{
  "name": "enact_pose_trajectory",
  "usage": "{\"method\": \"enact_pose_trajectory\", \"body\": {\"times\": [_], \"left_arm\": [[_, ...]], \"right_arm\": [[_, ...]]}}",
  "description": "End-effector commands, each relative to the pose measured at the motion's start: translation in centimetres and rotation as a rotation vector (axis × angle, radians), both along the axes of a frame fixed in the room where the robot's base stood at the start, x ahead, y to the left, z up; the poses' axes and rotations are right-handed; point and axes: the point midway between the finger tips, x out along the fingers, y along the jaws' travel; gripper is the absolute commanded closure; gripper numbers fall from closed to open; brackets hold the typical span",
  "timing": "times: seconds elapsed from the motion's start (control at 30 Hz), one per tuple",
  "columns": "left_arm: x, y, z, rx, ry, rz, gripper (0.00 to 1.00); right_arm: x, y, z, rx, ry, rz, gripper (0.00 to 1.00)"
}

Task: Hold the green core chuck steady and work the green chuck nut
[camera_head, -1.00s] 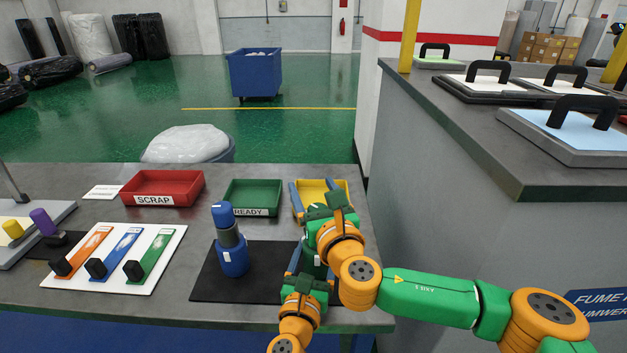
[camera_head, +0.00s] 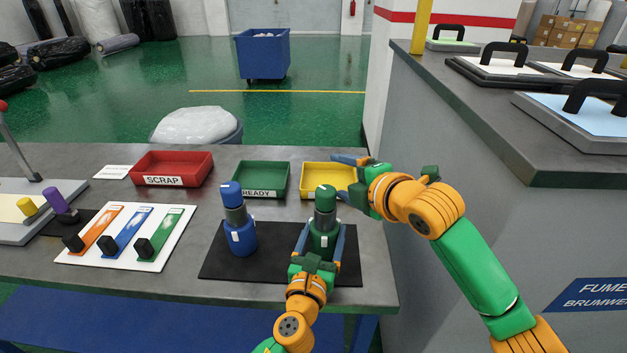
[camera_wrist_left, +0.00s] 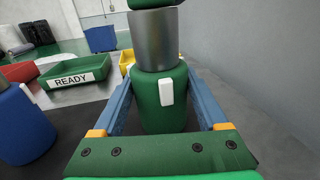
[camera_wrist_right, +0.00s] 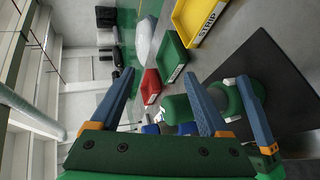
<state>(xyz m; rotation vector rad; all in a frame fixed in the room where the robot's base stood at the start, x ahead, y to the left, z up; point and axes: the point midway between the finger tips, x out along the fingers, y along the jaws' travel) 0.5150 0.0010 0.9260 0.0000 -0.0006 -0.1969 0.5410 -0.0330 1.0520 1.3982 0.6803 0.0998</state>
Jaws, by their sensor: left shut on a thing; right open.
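The green core chuck (camera_head: 324,241) stands upright on the black mat, with a grey collar and a green chuck nut (camera_head: 326,198) on top. My left gripper (camera_head: 322,232) is shut on the chuck's green body, one finger on each side, as the left wrist view also shows (camera_wrist_left: 160,103). My right gripper (camera_head: 339,177) is open and empty, up and to the right of the nut, its fingers pointing left. In the right wrist view the nut (camera_wrist_right: 178,108) appears between the open fingers; one finger partly hides the chuck.
A blue chuck (camera_head: 238,236) stands left on the same mat (camera_head: 275,262). Red SCRAP (camera_head: 172,166), green READY (camera_head: 260,178) and yellow (camera_head: 318,181) bins line the back. A white board (camera_head: 128,240) with coloured strips lies left. A grey counter (camera_head: 490,150) stands right.

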Motion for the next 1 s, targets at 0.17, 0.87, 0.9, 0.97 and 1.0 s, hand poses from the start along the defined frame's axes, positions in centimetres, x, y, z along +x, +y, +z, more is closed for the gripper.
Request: {"method": "enact_pose_trajectory", "body": {"times": [0.17, 0.87, 0.9, 0.97, 1.0], "left_arm": [[0.0, 0.0, 0.0, 0.000, 0.001, 0.002, 1.00], [0.0, 0.0, 0.0, 0.000, 0.000, 0.000, 1.00], [0.0, 0.0, 0.0, 0.000, 0.000, 0.000, 1.00], [0.0, 0.0, 0.0, 0.000, 0.000, 0.001, 1.00], [0.0, 0.0, 0.0, 0.000, 0.000, 0.001, 1.00]], "right_arm": [[-2.2, -4.1, -3.9, 0.721, 0.500, -0.094, 0.21], [-3.0, 2.0, -2.1, 1.314, 0.907, 0.141, 0.21], [-2.6, 2.8, -2.1, 1.313, 0.905, 0.140, 0.21], [-2.0, 3.9, -2.1, 1.311, 0.905, 0.139, 0.21], [-1.6, 4.5, -2.2, 1.313, 0.905, 0.139, 0.21]]}}
